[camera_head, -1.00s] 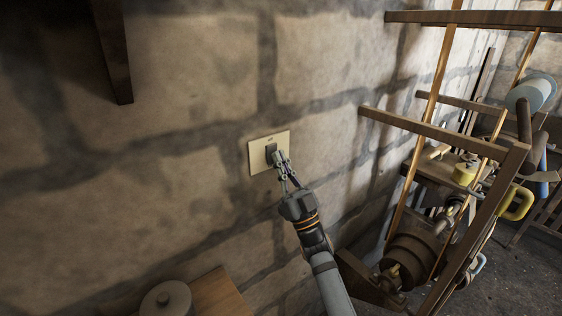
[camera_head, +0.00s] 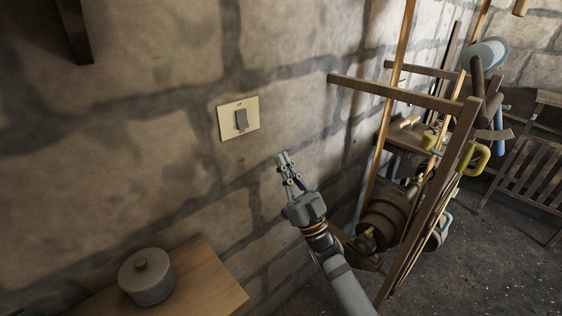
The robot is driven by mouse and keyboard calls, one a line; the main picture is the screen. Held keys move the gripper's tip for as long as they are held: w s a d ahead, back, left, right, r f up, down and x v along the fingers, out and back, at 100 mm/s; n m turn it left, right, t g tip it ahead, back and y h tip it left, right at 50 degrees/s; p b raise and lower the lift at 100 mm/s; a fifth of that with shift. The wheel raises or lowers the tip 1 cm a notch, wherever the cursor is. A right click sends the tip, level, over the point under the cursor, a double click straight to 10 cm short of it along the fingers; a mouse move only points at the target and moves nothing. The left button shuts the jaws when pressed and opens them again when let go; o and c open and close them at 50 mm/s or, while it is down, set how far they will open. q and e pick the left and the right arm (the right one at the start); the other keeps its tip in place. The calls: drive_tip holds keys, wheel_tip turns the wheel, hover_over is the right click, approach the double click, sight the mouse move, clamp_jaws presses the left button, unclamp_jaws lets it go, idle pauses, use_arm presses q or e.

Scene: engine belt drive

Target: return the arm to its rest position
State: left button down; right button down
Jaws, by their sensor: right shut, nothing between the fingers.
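My right gripper (camera_head: 286,167) is shut and empty, in the middle of the head view. Its arm comes up from the bottom edge, to the right of centre. The fingertips are below and to the right of a cream wall plate with a dark grey switch (camera_head: 241,120), apart from it. The switch is in full view. My left gripper is not in view.
A wooden table (camera_head: 205,291) with a lidded grey pot (camera_head: 147,277) stands at lower left. A slatted wooden chair (camera_head: 533,170) is at far right. Stone wall lies behind.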

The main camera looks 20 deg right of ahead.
idle(0.3)
drive_tip(key=w+d+f+m+g+h, duration=0.1)
drive_tip(key=w+f+g+h, duration=0.15)
drive_tip(key=f, duration=0.65)
drive_tip(key=w+d+f+m+g+h, duration=0.2)
drive_tip(key=f+h, duration=0.1)
drive_tip(key=f, duration=0.6)
drive_tip(key=w+d+f+m+g+h, duration=0.1)
drive_tip(key=w+f+g+h, duration=0.1)
drive_tip(key=f, duration=0.7)
drive_tip(key=s+d+f+g+h, duration=0.1)
drive_tip(key=s+f+g, duration=0.2)
drive_tip(key=f, duration=0.8)
drive_tip(key=s+d+f+g+h, duration=0.1)
drive_tip(key=s+d+f+g, duration=0.2)
drive_tip(key=f, duration=0.7)
drive_tip(key=s+f+g, duration=0.9)
drive_tip(key=s+f, duration=1.5)
drive_tip(key=s, duration=0.3)
drive_tip(key=s+f+g, duration=0.3)
drive_tip(key=s+f, duration=0.1)
drive_tip(key=s, duration=1.1)
drive_tip(key=shift+a+f+g+h, duration=0.25)
drive_tip(key=shift+g+h, duration=0.1)
drive_tip(key=shift+h, duration=0.1)
